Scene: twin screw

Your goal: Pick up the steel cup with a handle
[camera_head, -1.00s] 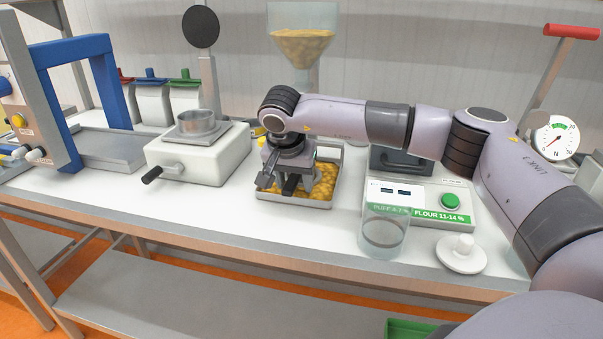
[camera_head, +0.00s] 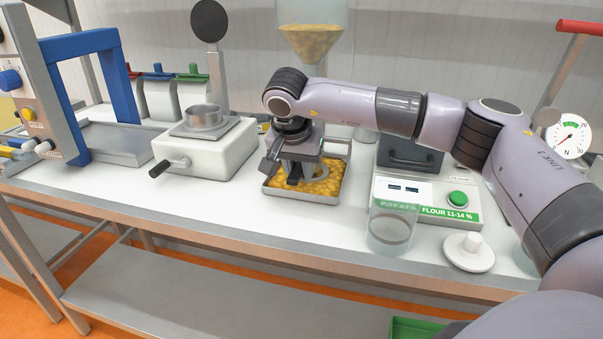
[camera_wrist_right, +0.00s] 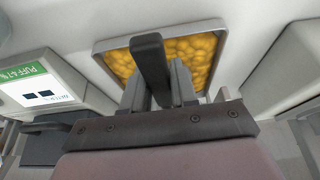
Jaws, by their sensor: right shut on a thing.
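My right gripper (camera_head: 290,172) points down over a steel tray (camera_head: 300,199) of yellow puffs (camera_head: 325,186). My left gripper is not in view.
Left of the tray is a white block (camera_head: 215,160) with a steel ring-shaped vessel (camera_head: 203,117) and a black-tipped crank (camera_head: 158,170). A clear hopper (camera_head: 311,40) hangs behind.

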